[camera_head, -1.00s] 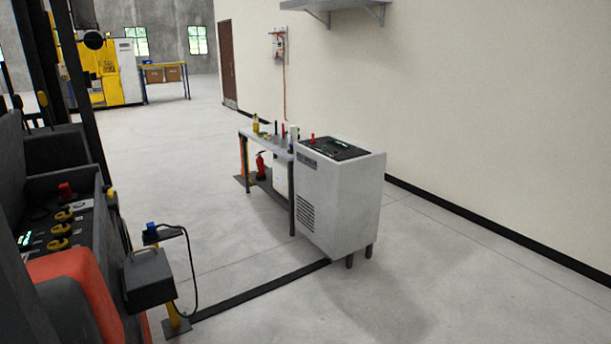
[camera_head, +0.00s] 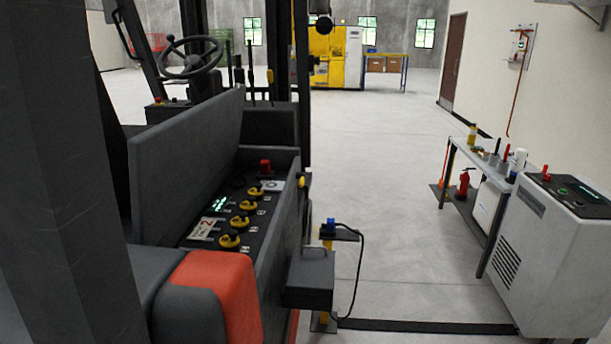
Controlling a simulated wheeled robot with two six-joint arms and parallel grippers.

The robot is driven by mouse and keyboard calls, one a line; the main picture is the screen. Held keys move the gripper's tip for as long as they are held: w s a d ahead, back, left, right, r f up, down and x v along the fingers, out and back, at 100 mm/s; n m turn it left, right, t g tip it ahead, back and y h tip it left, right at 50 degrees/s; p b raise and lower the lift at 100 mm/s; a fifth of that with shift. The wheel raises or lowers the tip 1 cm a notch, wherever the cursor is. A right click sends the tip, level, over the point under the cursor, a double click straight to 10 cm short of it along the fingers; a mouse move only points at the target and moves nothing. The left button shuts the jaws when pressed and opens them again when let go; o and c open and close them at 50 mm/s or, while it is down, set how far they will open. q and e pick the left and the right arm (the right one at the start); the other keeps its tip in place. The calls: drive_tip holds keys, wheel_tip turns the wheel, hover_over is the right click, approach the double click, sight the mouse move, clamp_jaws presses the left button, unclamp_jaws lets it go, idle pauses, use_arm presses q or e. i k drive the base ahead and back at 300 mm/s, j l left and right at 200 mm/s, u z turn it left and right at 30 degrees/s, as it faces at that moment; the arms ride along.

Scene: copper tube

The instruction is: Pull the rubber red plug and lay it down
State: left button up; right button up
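A small red plug-like piece (camera_head: 265,166) stands upright at the far end of the forklift's open compartment. Several yellow caps (camera_head: 239,222) sit in a row on the dark panel in front of it. Another small red piece (camera_head: 546,172) stands on top of the white cabinet at the right. I cannot tell for sure which of them is the rubber plug. Neither of my grippers is in view.
The forklift (camera_head: 180,157) fills the left side, with its grey lid raised. A post with a blue connector and black cable (camera_head: 331,228) stands beside it. A workbench (camera_head: 480,165) and white cabinet (camera_head: 540,240) stand at the right. The floor between is clear.

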sight(265, 164)
drive_tip(key=i+l+u, duration=0.15)
drive_tip(key=i+u, duration=0.15)
drive_tip(key=i+l+u, duration=0.1)
drive_tip(key=u, duration=0.4)
drive_tip(key=i+l+u, duration=0.1)
drive_tip(key=u, duration=0.35)
drive_tip(key=i+l+u, duration=0.2)
drive_tip(key=l+u, duration=0.25)
drive_tip(key=l, duration=0.75)
drive_tip(key=l+u, duration=0.45)
drive_tip(key=l, duration=2.4)
